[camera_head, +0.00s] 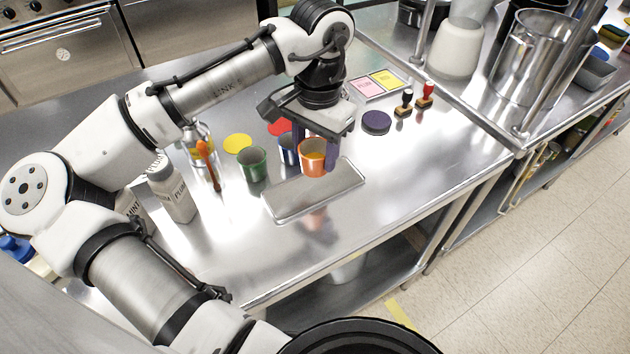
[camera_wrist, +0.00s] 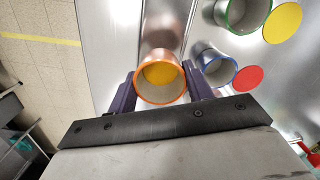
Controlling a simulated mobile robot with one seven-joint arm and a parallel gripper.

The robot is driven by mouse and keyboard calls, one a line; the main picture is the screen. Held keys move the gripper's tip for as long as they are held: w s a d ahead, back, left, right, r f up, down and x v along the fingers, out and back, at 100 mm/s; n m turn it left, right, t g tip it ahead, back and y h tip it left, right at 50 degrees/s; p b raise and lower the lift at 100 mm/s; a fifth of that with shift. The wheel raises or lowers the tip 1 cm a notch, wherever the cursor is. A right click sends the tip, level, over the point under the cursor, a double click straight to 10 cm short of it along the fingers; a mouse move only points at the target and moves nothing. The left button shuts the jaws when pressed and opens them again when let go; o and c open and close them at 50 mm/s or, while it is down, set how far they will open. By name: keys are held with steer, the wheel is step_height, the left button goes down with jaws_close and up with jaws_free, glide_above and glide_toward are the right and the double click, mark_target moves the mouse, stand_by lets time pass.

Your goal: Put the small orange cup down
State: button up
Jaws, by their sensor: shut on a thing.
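The small orange cup (camera_head: 312,158) is upright between the fingers of my gripper (camera_head: 316,150), which is shut on it. It shows over the right part of a shallow metal tray (camera_head: 290,204). I cannot tell whether its base touches the tray. In the wrist view the orange cup (camera_wrist: 161,76) has an orange rim and yellow inside, with a purple finger of my gripper (camera_wrist: 161,88) on each side. A blue-rimmed cup (camera_wrist: 213,70) stands close beside the right finger. A green cup (camera_head: 253,164) stands left of them.
Yellow (camera_head: 237,143) and red (camera_head: 279,127) discs lie behind the cups. A dark round pad (camera_head: 376,122), two stamps (camera_head: 424,96) and a pink-and-yellow pad tray (camera_head: 376,84) are to the right. The tray's left part is bare.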

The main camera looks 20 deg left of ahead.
mark_target(315, 170)
steer(key=shift+f+b, duration=2.25)
steer(key=shift+f, duration=0.4)
steer(key=shift+f, duration=0.2)
steer(key=o, duration=1.1)
steer(key=shift+r, duration=0.15)
step_height(315, 170, up, 12)
steer(key=shift+w+d, duration=0.15)
steer(key=shift+w, duration=0.15)
